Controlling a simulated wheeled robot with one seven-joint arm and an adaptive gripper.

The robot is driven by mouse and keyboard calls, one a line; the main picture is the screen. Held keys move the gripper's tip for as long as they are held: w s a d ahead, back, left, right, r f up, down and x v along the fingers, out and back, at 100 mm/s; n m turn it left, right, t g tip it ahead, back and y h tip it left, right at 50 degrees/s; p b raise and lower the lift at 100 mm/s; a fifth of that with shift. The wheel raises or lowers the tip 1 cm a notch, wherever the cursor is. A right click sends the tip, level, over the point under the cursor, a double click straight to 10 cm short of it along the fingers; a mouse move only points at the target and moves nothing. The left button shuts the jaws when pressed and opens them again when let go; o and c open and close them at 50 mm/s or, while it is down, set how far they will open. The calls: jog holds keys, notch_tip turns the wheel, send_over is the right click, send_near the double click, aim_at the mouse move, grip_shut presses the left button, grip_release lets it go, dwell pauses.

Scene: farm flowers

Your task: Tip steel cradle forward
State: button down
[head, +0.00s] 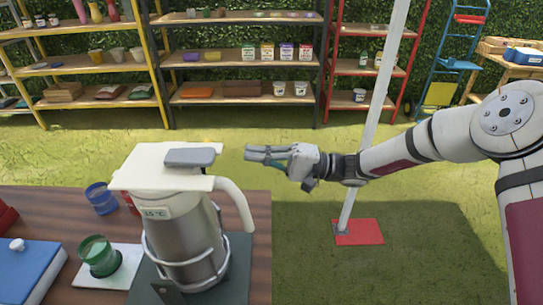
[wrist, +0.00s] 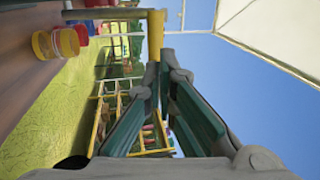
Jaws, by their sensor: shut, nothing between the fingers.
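The steel cradle (head: 186,263) is a frame of bright bent rods around the lower part of a tall steel jug (head: 182,232). It stands upright on a dark grey base plate (head: 238,262) at the table's right end. The jug has a cream lid and handle (head: 238,205), a grey pad on top and a small temperature label. My gripper (head: 252,153) is shut and empty, in the air right of the lid and apart from it in the picture. Its fingers also show in the wrist view (wrist: 165,58), where I cannot make out the cradle.
A green cup (head: 98,256) on a white pad, a blue cup (head: 101,198) and a blue box (head: 38,270) share the table (head: 258,208). A pale post on a red foot (head: 358,232) stands behind my arm. Shelves line the hedge.

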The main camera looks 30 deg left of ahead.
jog(key=x, duration=0.7)
jog(key=shift+p, duration=0.4)
jog(key=shift+a+r, duration=0.1)
jog(key=shift+r, duration=0.05)
jog(key=shift+s+a+r, duration=0.15)
jog(key=shift+r, duration=0.05)
jog(key=shift+s+a+r+h+p, duration=0.15)
jog(key=shift+a+h+p, duration=0.1)
jog(key=shift+h+p, duration=0.05)
jog(key=s+a+t+h, duration=0.3)
jog(key=a+h, duration=0.2)
jog(key=a, duration=0.2)
jog(key=s+a+t+h+p, duration=0.1)
jog(key=s+a+t+h, duration=0.1)
jog(key=s+a+h, duration=0.2)
jog(key=shift+s+a+t+h, duration=0.35)
jog(key=shift+a+t+h, duration=0.05)
jog(key=shift+a, duration=1.1)
